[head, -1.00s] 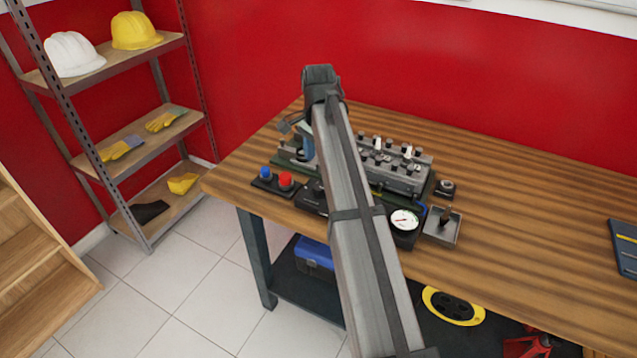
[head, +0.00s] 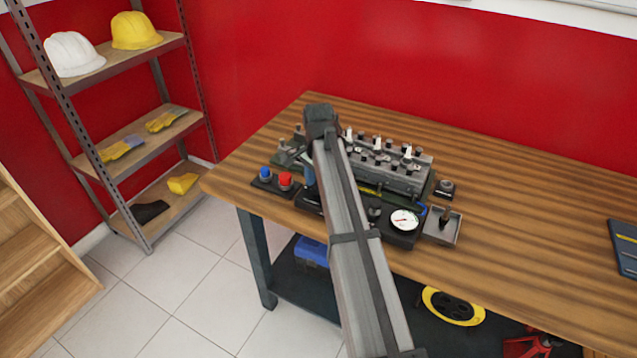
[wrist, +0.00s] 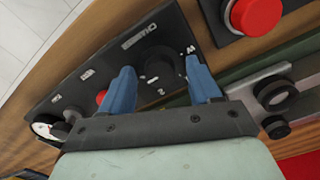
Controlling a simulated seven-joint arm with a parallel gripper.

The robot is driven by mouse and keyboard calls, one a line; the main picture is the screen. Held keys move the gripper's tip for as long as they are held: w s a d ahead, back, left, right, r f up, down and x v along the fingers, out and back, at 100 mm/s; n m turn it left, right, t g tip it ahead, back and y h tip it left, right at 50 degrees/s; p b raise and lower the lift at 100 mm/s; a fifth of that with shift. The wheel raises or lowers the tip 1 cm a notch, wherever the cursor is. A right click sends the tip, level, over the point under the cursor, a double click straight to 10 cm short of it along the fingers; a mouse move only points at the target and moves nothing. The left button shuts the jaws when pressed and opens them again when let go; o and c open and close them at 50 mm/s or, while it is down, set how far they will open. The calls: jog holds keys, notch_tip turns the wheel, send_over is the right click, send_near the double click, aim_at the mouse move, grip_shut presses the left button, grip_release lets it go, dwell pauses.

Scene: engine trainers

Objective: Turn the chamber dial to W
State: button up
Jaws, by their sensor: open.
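The chamber dial (wrist: 160,66) is a dark round knob on a black panel (wrist: 112,48) lettered CHAMBER, with a W beside it on the right and a 2 below. Its pointer direction is too dark to tell. My gripper (wrist: 158,68) is open, with one blue finger on each side of the dial. I cannot tell whether the fingers touch it. In the head view my arm hides the dial, and only part of a blue finger shows beside the arm. The panel's gauge (head: 405,220) shows right of the arm.
A box with a red button (head: 285,180) and a blue button (head: 265,173) stands left of the panel. The engine head (head: 400,170) is behind. A small tray (head: 442,232) sits at the right.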

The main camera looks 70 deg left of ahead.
jog(key=c, duration=1)
